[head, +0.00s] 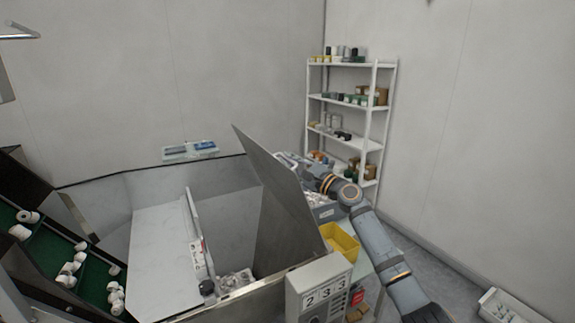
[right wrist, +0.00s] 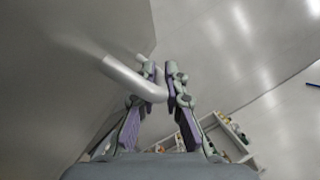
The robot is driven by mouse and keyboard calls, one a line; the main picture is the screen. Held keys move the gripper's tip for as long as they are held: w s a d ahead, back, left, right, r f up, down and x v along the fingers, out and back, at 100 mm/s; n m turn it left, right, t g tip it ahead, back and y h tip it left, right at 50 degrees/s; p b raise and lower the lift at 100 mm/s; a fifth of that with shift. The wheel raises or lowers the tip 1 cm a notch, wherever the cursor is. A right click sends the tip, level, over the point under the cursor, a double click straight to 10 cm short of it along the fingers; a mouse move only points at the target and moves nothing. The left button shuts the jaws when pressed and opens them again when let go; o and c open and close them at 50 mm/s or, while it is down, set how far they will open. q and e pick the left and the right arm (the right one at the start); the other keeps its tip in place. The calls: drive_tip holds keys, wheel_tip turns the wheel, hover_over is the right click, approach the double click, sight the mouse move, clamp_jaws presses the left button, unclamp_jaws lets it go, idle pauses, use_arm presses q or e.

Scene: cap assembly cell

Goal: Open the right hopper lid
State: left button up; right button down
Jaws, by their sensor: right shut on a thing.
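The right hopper lid (head: 278,182) is a grey metal panel, raised and steeply tilted over the hopper in the head view. In the right wrist view the lid (right wrist: 70,60) fills the left side, with a bent silver handle (right wrist: 130,78) on its face. My right gripper (right wrist: 167,82) is shut on this handle, one finger on each side of the bar. In the head view my right gripper (head: 303,167) is at the lid's right side, partly hidden behind it. My left gripper is not in view.
A flat grey panel (head: 158,250) lies left of the hopper opening. A control box (head: 318,285) reading 233 stands in front. A yellow bin (head: 340,240) is below my right arm. A white shelf rack (head: 345,100) stands behind. Green trays (head: 50,245) with white caps are at left.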

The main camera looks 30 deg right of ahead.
drive_tip(key=c, duration=1.4)
unclamp_jaws()
drive_tip(key=v, duration=0.7)
drive_tip(key=shift+s, duration=0.15)
drive_tip(key=shift+d+f, duration=0.1)
drive_tip(key=shift+f, duration=0.05)
